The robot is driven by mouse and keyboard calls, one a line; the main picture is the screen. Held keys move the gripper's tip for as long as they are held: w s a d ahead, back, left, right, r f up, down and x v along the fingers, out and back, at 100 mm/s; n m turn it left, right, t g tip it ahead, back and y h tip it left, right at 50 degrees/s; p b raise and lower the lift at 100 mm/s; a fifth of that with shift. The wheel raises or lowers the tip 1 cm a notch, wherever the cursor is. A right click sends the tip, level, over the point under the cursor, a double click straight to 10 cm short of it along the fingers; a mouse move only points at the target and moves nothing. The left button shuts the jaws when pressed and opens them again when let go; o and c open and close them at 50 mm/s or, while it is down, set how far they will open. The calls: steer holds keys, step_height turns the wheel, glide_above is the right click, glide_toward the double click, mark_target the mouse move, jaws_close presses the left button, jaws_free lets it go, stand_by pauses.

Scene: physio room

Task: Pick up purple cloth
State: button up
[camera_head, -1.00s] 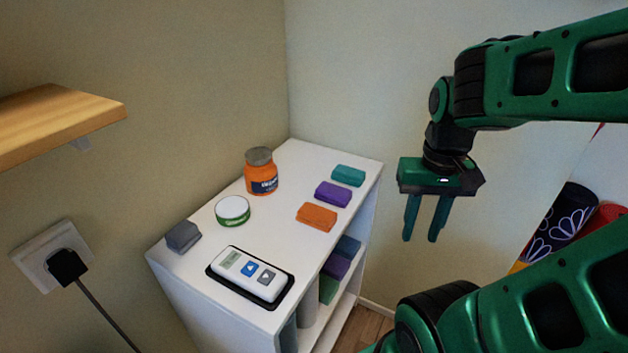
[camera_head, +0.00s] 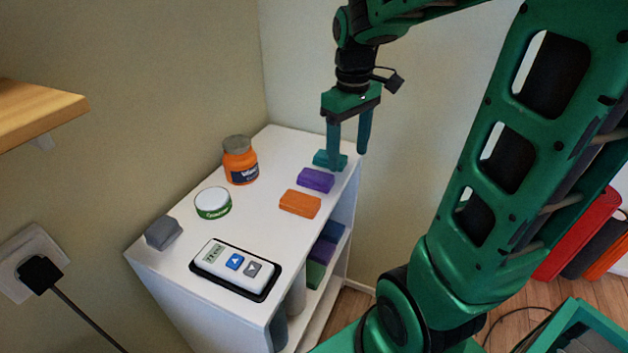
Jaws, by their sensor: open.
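The purple cloth (camera_head: 316,180) is a small folded block lying on the white shelf top, between an orange cloth (camera_head: 300,203) in front and a teal cloth (camera_head: 322,159) behind. My gripper (camera_head: 347,160) is open, with its two fingers pointing down and nothing between them. It is behind and to the right of the purple cloth in the picture. Its left finger overlaps the teal cloth in view; I cannot tell whether they touch. The purple cloth is in full view.
An orange jar (camera_head: 240,162), a green-and-white tin (camera_head: 212,203), a grey block (camera_head: 163,232) and a white device on a black tray (camera_head: 196,269) stand on the shelf unit (camera_head: 148,255). A wall socket (camera_head: 35,262) and wooden shelf (camera_head: 38,115) are at left.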

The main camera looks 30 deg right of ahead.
steer(key=w+a+n, duration=0.3)
steer(key=w+n, duration=0.2)
steer(key=w, duration=0.4)
glide_above(316, 175)
steer(key=f, duration=0.5)
steer(key=shift+w+f, duration=0.3)
steer(key=shift+w, duration=0.1)
steer(key=shift+s+f, duration=0.15)
steer(key=shift+f, duration=1.3)
steer(key=shift+s+f, duration=0.15)
steer(key=shift+f, duration=1.25)
steer(key=c, duration=1.1)
